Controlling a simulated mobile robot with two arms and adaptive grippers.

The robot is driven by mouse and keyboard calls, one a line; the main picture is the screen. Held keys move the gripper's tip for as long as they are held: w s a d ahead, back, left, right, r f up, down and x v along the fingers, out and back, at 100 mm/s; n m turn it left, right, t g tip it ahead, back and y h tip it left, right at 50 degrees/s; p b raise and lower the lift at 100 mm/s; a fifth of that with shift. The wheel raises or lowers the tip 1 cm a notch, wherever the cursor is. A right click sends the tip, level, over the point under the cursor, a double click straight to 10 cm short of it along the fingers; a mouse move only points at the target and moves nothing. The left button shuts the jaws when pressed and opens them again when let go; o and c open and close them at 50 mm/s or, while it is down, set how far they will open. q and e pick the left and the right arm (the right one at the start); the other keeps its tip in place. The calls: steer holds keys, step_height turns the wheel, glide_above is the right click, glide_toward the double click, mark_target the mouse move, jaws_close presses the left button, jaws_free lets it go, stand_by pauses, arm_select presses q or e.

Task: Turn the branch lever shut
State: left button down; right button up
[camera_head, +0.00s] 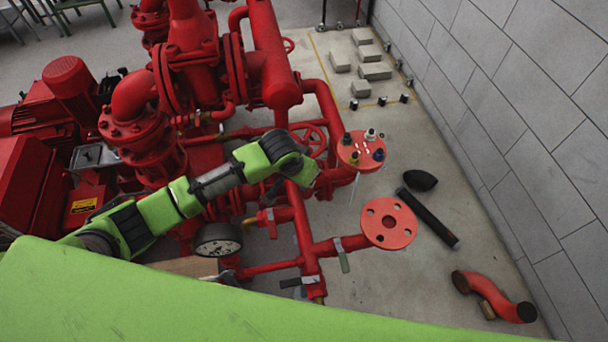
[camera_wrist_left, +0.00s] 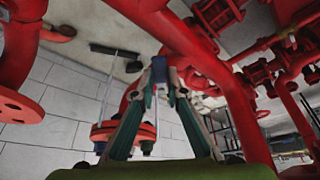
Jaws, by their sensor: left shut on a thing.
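My left arm reaches across the red pipework in the head view, and its gripper (camera_head: 273,191) points down among the pipes. In the left wrist view, the two fingers of my left gripper (camera_wrist_left: 160,78) converge on a small blue-grey piece, the branch lever (camera_wrist_left: 158,68), beside a red pipe. The fingers are shut on it. The lever's far part and its valve body are hard to make out there. In the head view the gripped end is largely hidden by my arm and the pipes. My right gripper is not in view.
A red flange (camera_head: 390,222) and a round plate with colored knobs (camera_head: 361,151) stand right of the arm. Other small levers (camera_head: 342,256) sit on the lower pipes. A black tube (camera_head: 428,217) and red elbow (camera_head: 493,296) lie on the floor near the block wall (camera_head: 520,110).

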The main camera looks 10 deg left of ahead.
arm_select(q)
steer(key=shift+d, duration=0.1)
steer(key=c, duration=2)
jaws_free()
steer(key=v, duration=1.2)
